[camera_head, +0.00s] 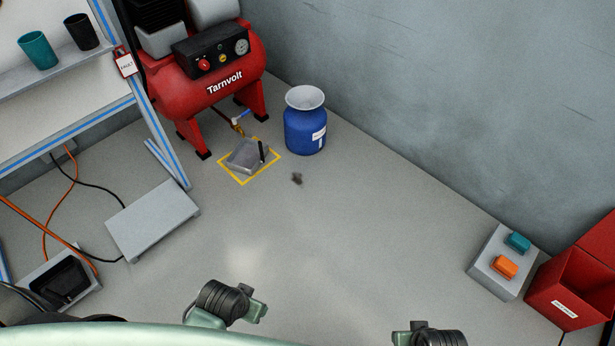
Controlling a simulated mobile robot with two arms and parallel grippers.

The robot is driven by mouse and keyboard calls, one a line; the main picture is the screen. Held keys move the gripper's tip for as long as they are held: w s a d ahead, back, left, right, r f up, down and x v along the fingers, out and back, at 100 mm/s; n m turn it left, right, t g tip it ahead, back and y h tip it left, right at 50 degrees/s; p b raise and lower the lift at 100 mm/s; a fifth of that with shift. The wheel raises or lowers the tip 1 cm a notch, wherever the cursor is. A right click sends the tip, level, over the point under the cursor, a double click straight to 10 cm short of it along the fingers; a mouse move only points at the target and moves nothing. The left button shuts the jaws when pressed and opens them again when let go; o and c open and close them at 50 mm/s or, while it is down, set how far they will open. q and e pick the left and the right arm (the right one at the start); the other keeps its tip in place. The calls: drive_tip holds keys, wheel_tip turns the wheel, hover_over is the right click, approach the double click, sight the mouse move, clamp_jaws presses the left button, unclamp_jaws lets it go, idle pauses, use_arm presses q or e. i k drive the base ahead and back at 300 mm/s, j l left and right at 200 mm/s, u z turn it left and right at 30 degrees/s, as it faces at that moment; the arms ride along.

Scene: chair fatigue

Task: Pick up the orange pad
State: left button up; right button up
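The orange pad (504,267) lies on top of a grey block-like stand (490,277) on the floor at the right. A similar teal pad (517,242) lies on the same stand, just behind the orange one. Parts of my two arms, green with black ribbed joints, show at the bottom edge, left of the stand and well apart from it. I cannot make out gripper fingers on either arm, and nothing held shows.
An open red bin (572,287) stands right of the stand, near the wall. A red compressor (210,85), a blue canister (305,128) and a yellow floor marking (243,183) are at the back. A low grey platform (152,220) and cables are left.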

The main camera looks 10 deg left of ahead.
sight(502, 266)
drive_tip(key=z, duration=1.5)
